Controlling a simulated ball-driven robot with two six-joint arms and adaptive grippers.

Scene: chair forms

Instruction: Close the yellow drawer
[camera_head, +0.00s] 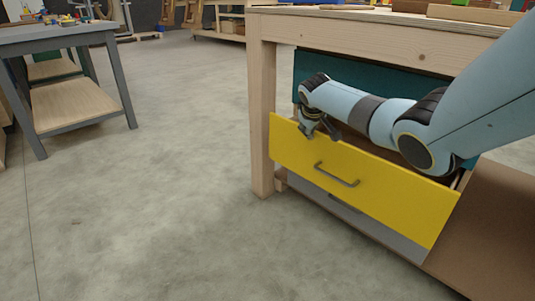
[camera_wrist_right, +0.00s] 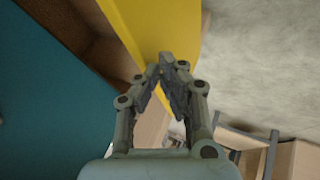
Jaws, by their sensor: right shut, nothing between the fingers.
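The yellow drawer (camera_head: 385,187) stands pulled out from under a wooden workbench, its front facing the lower left of the head view. A dark bar handle (camera_head: 336,174) is on its front. My right gripper (camera_head: 322,137) is at the top edge of the drawer front, near its left end, with the arm reaching over the drawer. In the right wrist view the gripper (camera_wrist_right: 170,62) is shut and empty, with its fingertips over the yellow front (camera_wrist_right: 155,30). Whether the fingertips touch the panel is unclear. My left gripper is not in view.
The wooden workbench (camera_head: 350,38) stands above the drawer, with a teal panel (camera_head: 345,78) beneath its top. A grey drawer front (camera_head: 375,222) lies below the yellow one. A grey table (camera_head: 60,38) stands at the left. The floor (camera_head: 170,190) between is clear.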

